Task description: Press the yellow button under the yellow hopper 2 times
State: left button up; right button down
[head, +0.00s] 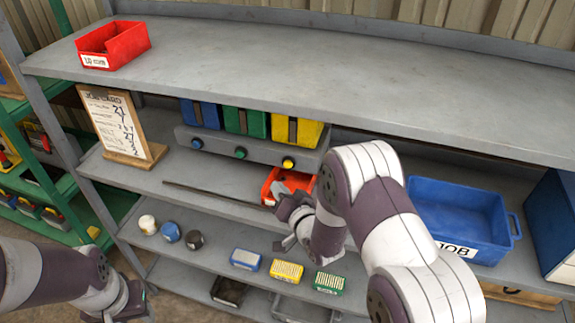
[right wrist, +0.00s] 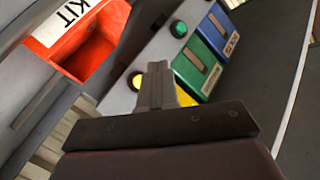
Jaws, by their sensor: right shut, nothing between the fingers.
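A grey dispenser (head: 230,145) on the shelf carries a blue hopper, a green hopper and a yellow hopper (head: 298,130). The yellow button (head: 288,162) sits on its front face below the yellow hopper. The right wrist view shows the yellow button (right wrist: 137,81) beside my fingertips, partly covered by them, and the yellow hopper (right wrist: 186,95) behind them. My right gripper (head: 287,206) is shut and empty, below the button in the head view. It also shows in the right wrist view (right wrist: 155,82). I cannot tell whether it touches the button. My left gripper (head: 128,301) is low at the left, its jaws unclear.
A red bin (head: 277,178) stands under the dispenser, partly behind my right gripper. The blue button (head: 197,143) and green button (head: 240,153) are to the left. A blue bin (head: 460,215) stands right. Several small boxes and three round containers line the shelf below.

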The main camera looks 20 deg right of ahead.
aim_at(288, 164)
dwell(0.8)
jog(key=shift+s+a+r+n+t+b, duration=0.15)
jog(key=shift+s+a+n+b, duration=0.5)
jog(key=shift+n, duration=2.25)
jog(key=shift+s+a+f+n+t+b, duration=0.1)
jog(key=shift+s+n+b, duration=0.6)
jog(key=shift+n, duration=2.2)
jog(key=shift+s+a+r+n+t+b, duration=0.1)
jog(key=shift+s+a+n+t+b, duration=0.2)
jog(key=shift+n+b, duration=1.7)
jog(key=shift+w+n+p, duration=0.1)
jog(key=shift+n+p, duration=0.8)
jog(key=shift+p, duration=0.05)
jog(key=w+d, duration=0.5)
jog(key=w, duration=0.2)
jog(key=shift+w, duration=0.15)
